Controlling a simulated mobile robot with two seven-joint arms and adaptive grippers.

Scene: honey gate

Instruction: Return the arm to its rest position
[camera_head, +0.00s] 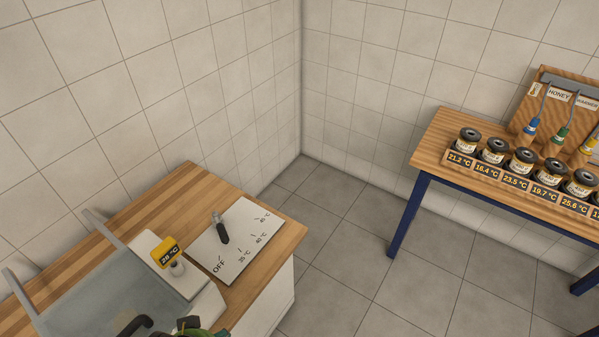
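The grey tank (90,290) with upright side bars stands on a wooden counter (185,185) at the lower left. A yellow display (167,252) next to it reads 28 °C. A white dial panel (243,240) with OFF and temperature marks carries a black knob (221,229).
At the right, a wooden table (450,135) with blue legs holds several jars (493,151) with temperature labels. A wooden rack (535,100) marked HONEY holds tools with blue, green and yellow parts. Open grey tiled floor (350,235) lies between the counter and table; tiled walls stand behind.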

